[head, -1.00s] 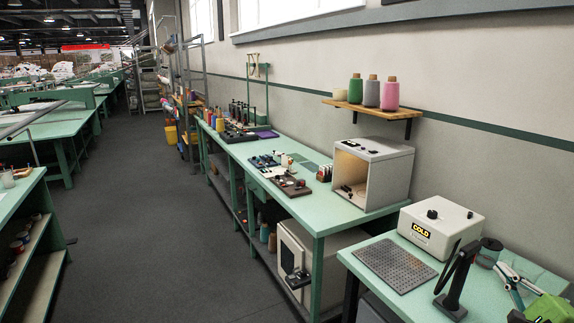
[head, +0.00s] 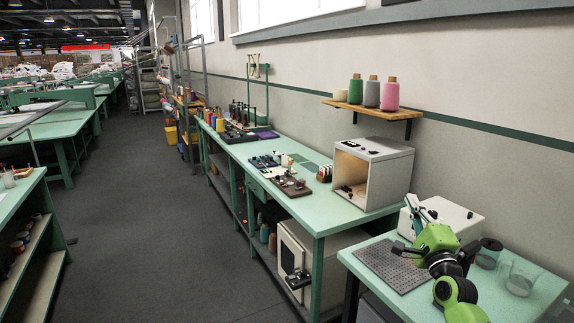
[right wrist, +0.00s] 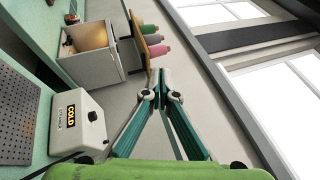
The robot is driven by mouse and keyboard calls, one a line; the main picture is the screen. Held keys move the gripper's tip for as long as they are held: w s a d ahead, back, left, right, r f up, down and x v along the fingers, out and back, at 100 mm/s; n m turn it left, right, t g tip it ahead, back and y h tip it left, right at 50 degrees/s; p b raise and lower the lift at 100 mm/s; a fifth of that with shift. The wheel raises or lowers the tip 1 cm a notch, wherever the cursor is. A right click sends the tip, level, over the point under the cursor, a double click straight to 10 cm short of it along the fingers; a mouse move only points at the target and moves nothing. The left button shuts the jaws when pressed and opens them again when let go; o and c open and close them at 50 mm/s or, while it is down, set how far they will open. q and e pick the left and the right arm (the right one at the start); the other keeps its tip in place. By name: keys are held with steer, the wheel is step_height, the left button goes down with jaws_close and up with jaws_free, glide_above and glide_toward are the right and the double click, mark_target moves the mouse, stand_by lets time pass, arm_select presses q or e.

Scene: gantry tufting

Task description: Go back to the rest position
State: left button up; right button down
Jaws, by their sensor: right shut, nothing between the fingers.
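My right gripper (head: 414,205) is at the right of the head view, above the near green table and in front of the white box marked COLD (head: 458,217). Its green wrist is below it, and the fingers point up and slightly left. In the right wrist view the fingers (right wrist: 158,78) meet at their tips with nothing between them, against the bare wall and clear of objects. The COLD box (right wrist: 80,122) is at the left there. My left gripper is in neither view.
The near table (head: 535,300) carries a perforated metal plate (head: 388,264) and clear glass vessels (head: 519,278) right of my arm. An open-fronted white box (head: 372,172) stands on the long bench. The floor aisle (head: 150,220) is clear.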

steer(key=s+f+n+g+b, duration=0.1)
steer(key=s+f+n+g, duration=0.2)
steer(key=f+n, duration=0.8)
steer(key=s+f+n+g+h, duration=0.1)
steer(key=s+f+n+g, duration=0.25)
steer(key=f, duration=1.35)
steer(key=s+f+n+g+b, duration=0.1)
steer(key=s+f+n+g, duration=0.15)
steer(key=f+n, duration=0.85)
steer(key=s+a+f+m+g+b, duration=0.1)
steer(key=s+a+f+g, duration=0.1)
steer(key=s+f, duration=1)
steer(key=s+a+f+m+g, duration=0.25)
steer(key=s+f, duration=0.75)
steer(key=f, duration=0.5)
steer(key=s+a+f+g, duration=0.1)
steer(key=s+f, duration=0.4)
steer(key=s, duration=0.8)
steer(key=s+a+f+g+b, duration=0.1)
steer(key=s+f, duration=0.4)
steer(key=s, duration=0.8)
steer(key=s+a+f+g, duration=0.3)
steer(key=s+f+g, duration=0.2)
steer(key=s, duration=0.8)
steer(key=shift+a+f+y+b, duration=0.25)
steer(key=shift+f+y+b, duration=0.05)
steer(key=shift+f+b, duration=0.1)
